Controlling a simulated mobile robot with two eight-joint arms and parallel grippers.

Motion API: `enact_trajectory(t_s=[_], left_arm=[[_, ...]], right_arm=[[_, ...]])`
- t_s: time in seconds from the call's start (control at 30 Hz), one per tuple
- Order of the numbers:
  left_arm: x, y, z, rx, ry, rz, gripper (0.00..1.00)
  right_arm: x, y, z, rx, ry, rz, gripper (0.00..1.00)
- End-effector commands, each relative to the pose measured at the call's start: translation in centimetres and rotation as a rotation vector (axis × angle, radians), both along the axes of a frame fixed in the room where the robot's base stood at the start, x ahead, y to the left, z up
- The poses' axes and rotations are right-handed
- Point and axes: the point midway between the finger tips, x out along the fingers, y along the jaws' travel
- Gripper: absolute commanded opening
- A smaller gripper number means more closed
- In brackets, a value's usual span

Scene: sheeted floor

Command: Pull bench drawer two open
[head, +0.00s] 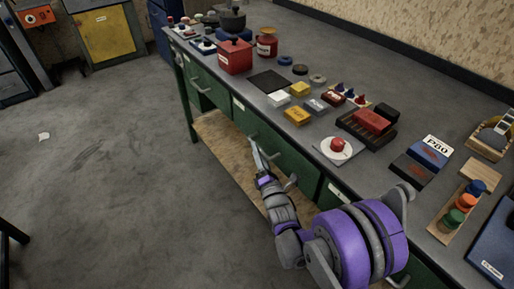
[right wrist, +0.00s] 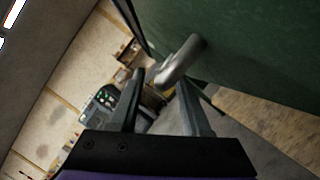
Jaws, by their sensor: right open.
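The bench (head: 345,100) has a row of green drawers along its front. The second drawer (head: 300,165) appears shut, with a grey bar handle (head: 268,152) on its face. My right gripper (head: 270,166) is open at this handle, its fingers pointing at the drawer front. In the right wrist view the handle (right wrist: 182,60) stands out from the green drawer face (right wrist: 245,45), at the tips of the two spread fingers (right wrist: 160,88). I cannot tell whether either finger touches it. My left gripper is not in view.
Another drawer handle (head: 201,90) is farther left. The bench top holds a red box (head: 235,57), small blocks, a plate (head: 338,150) with a red item and a dark tray (head: 366,128). A wooden lower shelf (head: 225,140) lies below. The grey floor (head: 110,150) to the left is mostly clear.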

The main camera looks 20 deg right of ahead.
Motion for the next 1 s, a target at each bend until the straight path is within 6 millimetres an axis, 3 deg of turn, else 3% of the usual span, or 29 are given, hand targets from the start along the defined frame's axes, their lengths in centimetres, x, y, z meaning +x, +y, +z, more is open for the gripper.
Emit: enact_trajectory(t_s=[0.2, 0.47, 0.73, 1.0], left_arm=[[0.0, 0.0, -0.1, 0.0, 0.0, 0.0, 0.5], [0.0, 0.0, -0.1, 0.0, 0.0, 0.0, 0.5], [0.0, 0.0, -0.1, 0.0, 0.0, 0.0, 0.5], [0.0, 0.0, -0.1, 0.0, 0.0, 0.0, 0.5]], right_arm=[[1.7, 0.0, 0.3, 0.001, 0.0, 0.0, 0.47], [1.8, 0.0, 0.4, 0.001, 0.0, 0.0, 0.47], [1.8, 0.0, 0.4, 0.001, 0.001, 0.0, 0.02], [1.8, 0.0, 0.4, 0.001, 0.001, 0.0, 0.0]])
